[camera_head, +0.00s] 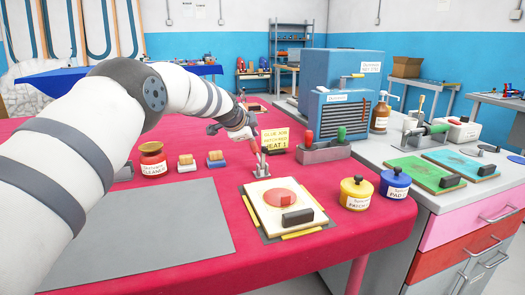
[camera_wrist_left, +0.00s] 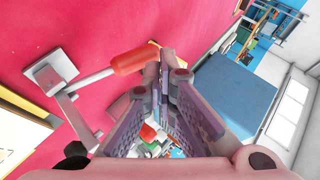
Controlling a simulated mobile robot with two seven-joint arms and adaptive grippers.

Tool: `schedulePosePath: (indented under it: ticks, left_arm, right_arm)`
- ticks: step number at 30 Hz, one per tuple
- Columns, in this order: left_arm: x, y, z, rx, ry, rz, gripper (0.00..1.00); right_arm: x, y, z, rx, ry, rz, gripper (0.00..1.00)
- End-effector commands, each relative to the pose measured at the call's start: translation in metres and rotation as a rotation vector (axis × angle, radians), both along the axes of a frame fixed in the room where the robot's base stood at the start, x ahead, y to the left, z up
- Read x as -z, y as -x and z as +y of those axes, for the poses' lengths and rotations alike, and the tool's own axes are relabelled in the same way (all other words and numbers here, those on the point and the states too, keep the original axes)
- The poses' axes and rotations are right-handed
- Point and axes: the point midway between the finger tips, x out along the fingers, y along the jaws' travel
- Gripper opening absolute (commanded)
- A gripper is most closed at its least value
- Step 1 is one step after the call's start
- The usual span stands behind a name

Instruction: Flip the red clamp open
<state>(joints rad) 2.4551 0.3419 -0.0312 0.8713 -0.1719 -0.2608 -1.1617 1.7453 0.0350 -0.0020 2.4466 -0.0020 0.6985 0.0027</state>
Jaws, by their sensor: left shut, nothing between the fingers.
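The red clamp (camera_head: 262,170) stands on the red table at the back edge of the board with the round red patch (camera_head: 281,197). In the left wrist view its red handle (camera_wrist_left: 135,60) sticks out from a metal arm, with the pale base plate (camera_wrist_left: 50,72) to the left. My left gripper (camera_head: 246,127) is just above and behind the clamp, shut and empty. In the left wrist view the fingertips (camera_wrist_left: 171,68) lie right beside the handle's end; I cannot tell whether they touch it. My right gripper is not in view.
A yellow sign (camera_head: 275,139) stands close behind the clamp. A rack with green and red handles (camera_head: 324,151) is to its right. Yellow (camera_head: 357,194) and blue (camera_head: 394,183) pots stand at the right edge. A grey mat (camera_head: 140,235) lies clear at front left.

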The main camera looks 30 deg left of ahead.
Motion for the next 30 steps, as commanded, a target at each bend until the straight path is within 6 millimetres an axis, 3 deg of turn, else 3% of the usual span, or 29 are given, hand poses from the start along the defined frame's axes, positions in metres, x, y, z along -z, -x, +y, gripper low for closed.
schedulePosePath:
  ticks: [10, 30]
  left_arm:
    - [0.0119, -0.0033, 0.0037, 0.000, -0.001, 0.002, 0.00]
    - [0.0131, -0.0036, 0.0045, 0.000, -0.001, 0.001, 0.00]
  right_arm:
    - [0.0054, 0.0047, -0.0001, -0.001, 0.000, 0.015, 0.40]
    - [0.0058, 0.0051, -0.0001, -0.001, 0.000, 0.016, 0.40]
